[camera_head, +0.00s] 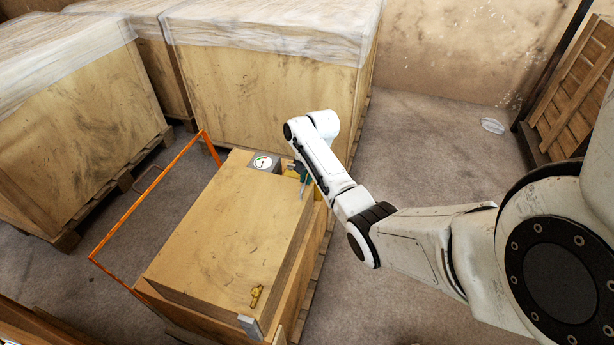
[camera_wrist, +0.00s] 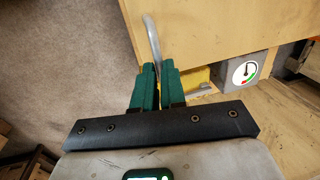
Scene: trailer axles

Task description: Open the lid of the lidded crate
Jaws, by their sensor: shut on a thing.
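The lidded crate (camera_head: 318,240) is a wooden box low in the middle of the head view. Its broad, scuffed wooden lid (camera_head: 225,225) looks closed; a small gap cannot be ruled out. My gripper (camera_head: 303,176) is at the lid's far right corner, partly hidden by my arm. In the wrist view, the green fingers of my gripper (camera_wrist: 155,72) are shut around the lower end of a thin grey metal handle (camera_wrist: 152,38) that stands at the lid's edge.
A gauge box (camera_head: 263,162) and a small yellow item (camera_wrist: 196,78) are close beside my gripper. A brass fitting (camera_head: 256,296) lies on the lid. An orange frame (camera_head: 147,199) stands left. Large wrapped crates (camera_head: 265,85) block the back.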

